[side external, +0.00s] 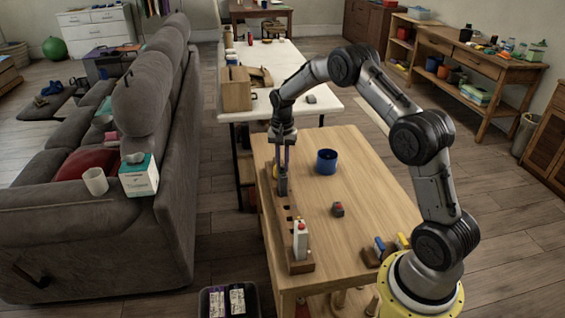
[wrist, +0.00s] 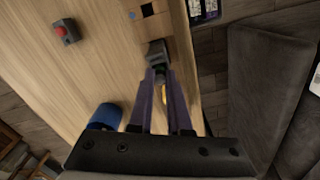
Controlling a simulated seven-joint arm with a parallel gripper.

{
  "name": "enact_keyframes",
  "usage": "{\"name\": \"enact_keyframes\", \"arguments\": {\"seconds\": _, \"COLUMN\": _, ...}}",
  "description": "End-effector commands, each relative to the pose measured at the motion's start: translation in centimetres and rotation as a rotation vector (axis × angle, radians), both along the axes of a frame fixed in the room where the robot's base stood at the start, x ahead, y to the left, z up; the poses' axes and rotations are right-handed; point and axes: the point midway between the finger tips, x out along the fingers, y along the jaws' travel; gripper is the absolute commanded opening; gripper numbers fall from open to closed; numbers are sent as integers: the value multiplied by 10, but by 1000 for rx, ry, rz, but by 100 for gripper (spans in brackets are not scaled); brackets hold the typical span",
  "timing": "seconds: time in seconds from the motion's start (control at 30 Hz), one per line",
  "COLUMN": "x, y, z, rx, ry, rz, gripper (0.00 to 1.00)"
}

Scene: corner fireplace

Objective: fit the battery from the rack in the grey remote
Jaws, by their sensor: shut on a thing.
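My gripper (side external: 283,168) points down over the far part of the long wooden rack (side external: 268,208), along the table's left edge. In the wrist view its two long fingers (wrist: 160,74) come close together on a small, mostly hidden piece, which I take for the battery; a bit of green-blue shows between the tips. A dark grey upright block, seemingly the grey remote (wrist: 156,49), is right at the fingertips; it also shows in the side view (side external: 282,187). Whether the battery is inside it cannot be told. Bare holes show in the rack nearer the camera.
A white upright device with a red top (side external: 301,240) stands at the rack's near end. A blue mug (side external: 326,161) and a small dark box with a red button (side external: 337,209) stand on the table. The table's middle is mostly clear.

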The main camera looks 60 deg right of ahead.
Motion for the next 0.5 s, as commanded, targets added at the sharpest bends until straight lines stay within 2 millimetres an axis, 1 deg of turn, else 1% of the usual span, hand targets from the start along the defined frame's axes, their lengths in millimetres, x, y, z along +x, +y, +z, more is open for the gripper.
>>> {"name": "enact_keyframes", "arguments": {"seconds": 0.33, "x": 0, "y": 0, "z": -5, "rx": 0, "ry": 0, "rz": 0, "gripper": 0}}
{"name": "enact_keyframes", "arguments": {"seconds": 0.37, "x": 0, "y": 0, "z": -5, "rx": 0, "ry": 0, "rz": 0, "gripper": 20}}
{"name": "enact_keyframes", "arguments": {"seconds": 0.5, "x": 0, "y": 0, "z": -5, "rx": 1, "ry": 1, "rz": 0, "gripper": 45}}
